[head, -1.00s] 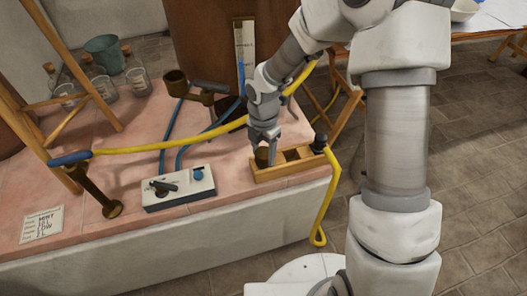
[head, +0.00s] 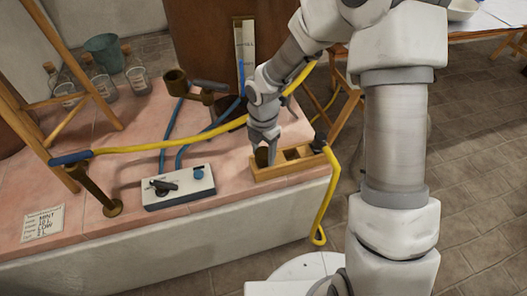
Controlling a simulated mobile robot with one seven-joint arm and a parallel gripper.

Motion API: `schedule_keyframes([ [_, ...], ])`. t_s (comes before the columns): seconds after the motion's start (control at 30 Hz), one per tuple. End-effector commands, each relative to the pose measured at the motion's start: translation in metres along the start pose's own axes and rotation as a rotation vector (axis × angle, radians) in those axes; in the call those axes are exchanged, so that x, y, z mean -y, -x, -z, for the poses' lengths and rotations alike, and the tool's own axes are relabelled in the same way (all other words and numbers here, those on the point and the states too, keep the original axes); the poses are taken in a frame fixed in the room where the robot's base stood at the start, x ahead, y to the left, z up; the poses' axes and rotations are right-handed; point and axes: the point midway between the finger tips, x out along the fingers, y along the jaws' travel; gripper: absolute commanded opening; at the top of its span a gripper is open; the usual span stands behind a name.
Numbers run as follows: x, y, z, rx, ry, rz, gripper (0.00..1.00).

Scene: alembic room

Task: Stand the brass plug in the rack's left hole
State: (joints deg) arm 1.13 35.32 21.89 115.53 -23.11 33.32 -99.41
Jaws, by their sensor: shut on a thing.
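The wooden rack (head: 290,172) lies at the front right corner of the pink tiled bench top. My gripper (head: 265,148) points down over the rack's left end, shut on the brass plug (head: 262,157). The plug is a short dark brass cylinder, upright at the rack's left hole. Its lower end is hidden by the rack's front wall, so I cannot tell how deep it sits. A dark opening in the rack shows to the right of the plug.
A yellow hose (head: 170,149) crosses behind my gripper, and its end hangs past the rack's right end. A white control box (head: 178,188) stands left of the rack. Glass bottles (head: 103,84) and a teal pot (head: 104,53) stand at back left.

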Motion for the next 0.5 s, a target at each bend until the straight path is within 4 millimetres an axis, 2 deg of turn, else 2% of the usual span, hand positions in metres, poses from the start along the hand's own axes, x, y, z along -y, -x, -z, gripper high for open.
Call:
schedule_keyframes([
  [0.33,-0.0001,-0.0029,0.0000,0.000,0.000,0.000,0.00],
  [0.37,-0.0001,-0.0029,0.0000,0.000,0.000,0.000,0.63],
  [0.5,-0.0001,-0.0029,0.0000,0.000,0.000,0.000,0.88],
])
